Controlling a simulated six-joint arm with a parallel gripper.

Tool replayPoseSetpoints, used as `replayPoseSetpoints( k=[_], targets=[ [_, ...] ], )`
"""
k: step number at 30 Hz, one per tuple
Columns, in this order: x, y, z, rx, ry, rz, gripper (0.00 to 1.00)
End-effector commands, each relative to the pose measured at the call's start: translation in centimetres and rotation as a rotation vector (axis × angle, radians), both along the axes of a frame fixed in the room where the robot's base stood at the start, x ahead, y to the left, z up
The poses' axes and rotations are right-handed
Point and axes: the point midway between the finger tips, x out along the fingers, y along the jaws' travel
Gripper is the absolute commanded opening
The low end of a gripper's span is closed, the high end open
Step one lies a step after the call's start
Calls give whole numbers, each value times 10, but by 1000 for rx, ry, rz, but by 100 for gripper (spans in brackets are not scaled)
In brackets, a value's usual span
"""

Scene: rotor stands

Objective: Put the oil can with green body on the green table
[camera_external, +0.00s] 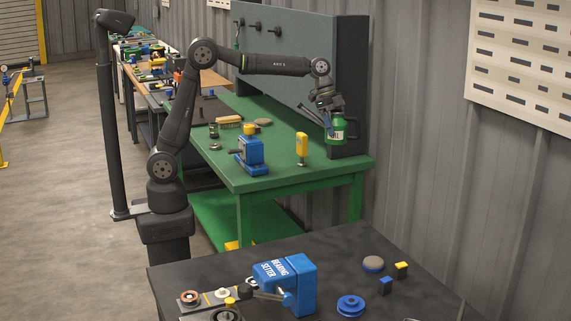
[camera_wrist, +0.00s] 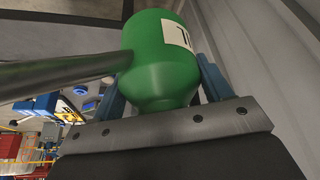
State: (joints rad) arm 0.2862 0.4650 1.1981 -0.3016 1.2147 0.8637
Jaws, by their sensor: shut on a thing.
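The oil can with green body (camera_external: 337,129) is in my gripper (camera_external: 329,118), above the right part of the green table (camera_external: 270,166), in front of the dark block at the back panel. In the wrist view the green can (camera_wrist: 160,55) fills the top middle, with a white label on its right and a grey spout running left. My gripper (camera_wrist: 160,85) is shut on it, with blue fingers on both sides. Whether the can's base touches anything cannot be told.
On the green table stand a blue device (camera_external: 250,152), a yellow-topped tool (camera_external: 301,146) and a brush (camera_external: 229,121). The table's front right is bare. A dark table (camera_external: 215,274) in front holds a blue bearing setter (camera_external: 288,283) and a blue pulley (camera_external: 351,305).

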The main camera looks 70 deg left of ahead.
Motion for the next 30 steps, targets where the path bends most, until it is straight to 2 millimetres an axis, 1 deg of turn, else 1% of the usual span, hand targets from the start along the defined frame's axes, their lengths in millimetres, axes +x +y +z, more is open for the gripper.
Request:
replayPoseSetpoints(
  k=[1,5,7,8,9,11,12,14,15,16,17,18,20,21,23,24,27,30],
  targets=[
    [8,23,0,-1,0,-21,35],
    [19,75,0,-1,0,-113,35],
    [23,104,0,-1,1,-164,35],
    [25,117,-1,-2,1,-187,35],
    [27,134,0,-1,-1,-217,35],
    [28,160,0,-1,0,-264,35],
    [28,178,0,-1,0,-296,35],
    [27,206,0,0,0,-343,35],
    [26,224,1,0,-1,-377,35],
    [25,238,1,0,0,-402,35],
    [24,252,1,0,0,-427,35],
    [21,271,2,0,-1,-460,35],
    [15,300,3,-1,0,-511,35],
    [11,319,3,-1,0,-546,35],
    [3,349,4,0,-1,-600,35],
    [-3,368,5,-1,0,-635,35],
    [-21,415,7,0,0,-719,35],
    [-40,452,9,0,0,-792,35]
  ],
)
